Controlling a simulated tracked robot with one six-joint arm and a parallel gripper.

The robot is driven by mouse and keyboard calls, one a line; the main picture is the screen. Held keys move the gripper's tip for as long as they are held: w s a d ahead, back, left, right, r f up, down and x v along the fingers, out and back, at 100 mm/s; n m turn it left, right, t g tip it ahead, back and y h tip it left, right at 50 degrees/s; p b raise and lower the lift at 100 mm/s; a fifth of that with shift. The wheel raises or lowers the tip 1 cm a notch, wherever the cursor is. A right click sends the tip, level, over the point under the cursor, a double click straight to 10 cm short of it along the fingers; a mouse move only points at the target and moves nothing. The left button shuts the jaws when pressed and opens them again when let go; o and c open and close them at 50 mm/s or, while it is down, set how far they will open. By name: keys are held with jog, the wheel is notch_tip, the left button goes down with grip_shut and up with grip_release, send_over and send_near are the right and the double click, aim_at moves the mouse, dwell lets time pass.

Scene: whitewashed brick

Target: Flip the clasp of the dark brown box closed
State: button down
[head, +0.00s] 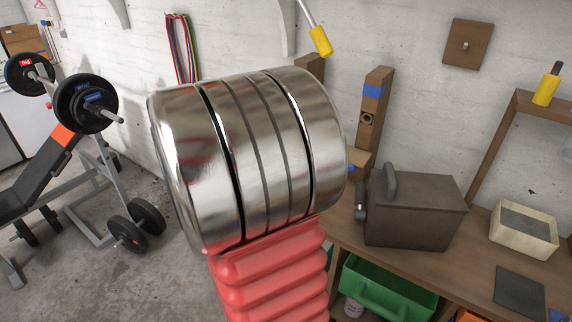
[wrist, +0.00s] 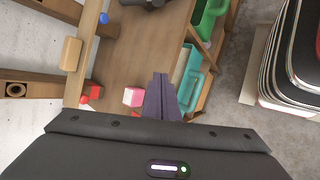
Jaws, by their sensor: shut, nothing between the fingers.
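The dark brown box (head: 415,228) stands on the workbench right of centre in the head view, its lid down. A grey upright piece (head: 390,183) rises at its top left edge. Another dark grey piece with a rounded end (head: 361,203) is at its left side; I cannot tell for sure which is the clasp. My gripper (wrist: 160,80) is shut and empty in the wrist view, above the bench. In the head view my arm hides it. A dark shape (wrist: 150,4) is cut off at the wrist view's top edge; I cannot tell what it is.
A beige tray (head: 523,232) and a dark flat sheet (head: 519,290) lie right of the box. A wooden post (head: 373,110) stands behind it. A green crate (head: 380,295) is below the benchtop. A pink-and-white block (wrist: 133,97) and red blocks (wrist: 93,92) lie near my gripper.

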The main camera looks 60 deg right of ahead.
aim_at(360, 201)
jog(key=s+d+f+g, duration=0.2)
jog(key=s+d, duration=0.1)
jog(key=d, duration=0.4)
jog(key=s+d+f+g+h, duration=0.1)
jog(key=s+d, duration=0.3)
jog(key=d, duration=0.4)
jog(key=shift+s+f+n+g, duration=0.15)
jog(key=shift+f+n+g, duration=0.25)
jog(key=shift+f+g, duration=0.4)
jog(key=shift+d+r, duration=0.1)
jog(key=x, duration=0.9)
jog(key=shift+s+d, duration=0.2)
jog(key=shift+s, duration=0.1)
jog(key=shift+s+d, duration=0.1)
jog(key=shift+s, duration=0.05)
jog(key=shift+s+a+r, duration=0.4)
jog(key=shift+r, duration=0.3)
jog(key=shift+s+a+r, duration=0.4)
jog(key=shift+a+r, duration=0.05)
jog(key=shift+r, duration=0.3)
